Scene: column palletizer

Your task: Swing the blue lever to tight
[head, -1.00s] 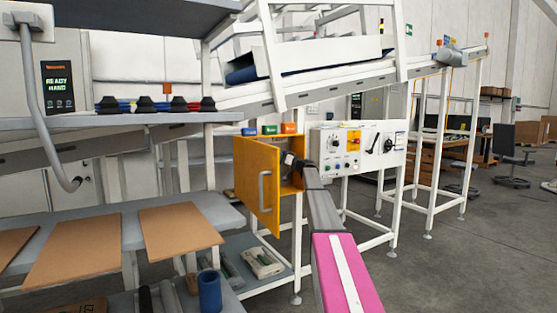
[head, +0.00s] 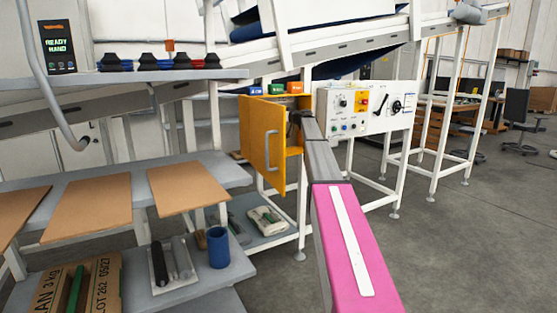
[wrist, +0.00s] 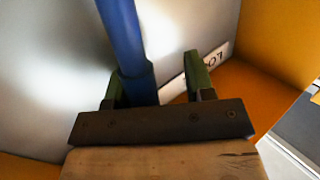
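The blue lever (wrist: 122,38) rises through the wrist view, inside the orange cabinet (head: 262,135). My gripper (wrist: 153,66) has its two green fingers apart, one on each side of the lever. The lever lies close to the left finger, and a clear gap shows between it and the right finger. I cannot tell whether the left finger touches it. In the head view, my arm reaches into the cabinet, and the lever and fingers are hidden there. The cabinet door stands open, with a grey handle (head: 271,150).
A white label (wrist: 200,72) ending in "07" is behind the right finger. A white control panel (head: 368,106) stands to the right of the cabinet. Shelves with brown boards (head: 88,207) are at the left.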

